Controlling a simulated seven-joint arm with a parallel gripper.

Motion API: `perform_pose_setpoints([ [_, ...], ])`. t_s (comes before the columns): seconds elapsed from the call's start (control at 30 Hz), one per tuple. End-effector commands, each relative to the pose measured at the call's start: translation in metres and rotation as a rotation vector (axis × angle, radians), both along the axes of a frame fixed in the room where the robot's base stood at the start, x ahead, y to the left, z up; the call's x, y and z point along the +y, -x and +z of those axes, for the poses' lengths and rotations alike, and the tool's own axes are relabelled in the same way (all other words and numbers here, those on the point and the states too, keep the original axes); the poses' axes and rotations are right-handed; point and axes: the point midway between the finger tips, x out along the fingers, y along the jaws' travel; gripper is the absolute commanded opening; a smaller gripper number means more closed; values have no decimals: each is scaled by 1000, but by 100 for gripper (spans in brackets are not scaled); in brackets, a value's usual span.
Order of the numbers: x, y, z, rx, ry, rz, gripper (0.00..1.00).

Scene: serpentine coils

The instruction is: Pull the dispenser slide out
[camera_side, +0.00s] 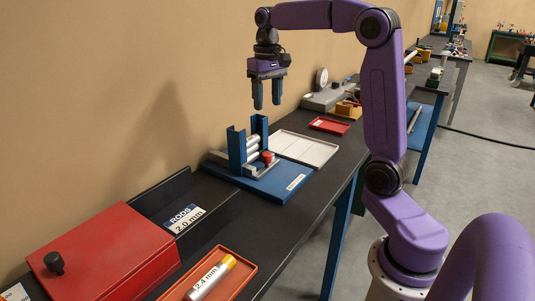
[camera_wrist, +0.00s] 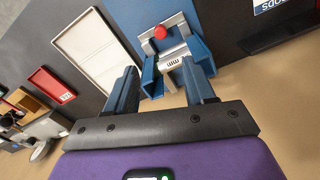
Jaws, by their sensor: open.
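The dispenser (camera_side: 236,155) has blue uprights holding a short stack of silver rods (camera_side: 252,146), on a blue base plate (camera_side: 275,184). Its grey slide (camera_side: 263,167) sits low in front with a red knob (camera_side: 267,157). In the wrist view the red knob (camera_wrist: 160,32) shows beyond the fingertips, with the grey slide (camera_wrist: 168,46) behind it. My gripper (camera_side: 267,106) is open and empty, pointing down above the dispenser, apart from it. Its fingers also show in the wrist view (camera_wrist: 160,70). How far out the slide sits is hard to tell.
A white tray (camera_side: 303,149) lies just right of the dispenser, with a small red tray (camera_side: 329,125) beyond. A red box (camera_side: 105,257) with a black knob and an orange tray (camera_side: 214,276) holding a labelled rod are nearer. The wall runs close behind.

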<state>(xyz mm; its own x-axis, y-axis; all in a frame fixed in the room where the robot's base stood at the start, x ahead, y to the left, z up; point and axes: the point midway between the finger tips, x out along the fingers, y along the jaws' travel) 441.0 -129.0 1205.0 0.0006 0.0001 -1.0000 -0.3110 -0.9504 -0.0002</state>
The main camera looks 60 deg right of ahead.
Motion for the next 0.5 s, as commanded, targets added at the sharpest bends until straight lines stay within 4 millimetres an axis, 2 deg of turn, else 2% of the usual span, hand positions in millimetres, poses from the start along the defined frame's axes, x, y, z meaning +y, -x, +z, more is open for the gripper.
perform_pose_setpoints([
  [0.17,0,1,-21,5,-1,0,54],
  [0.5,0,2,-85,6,-1,2,54],
])
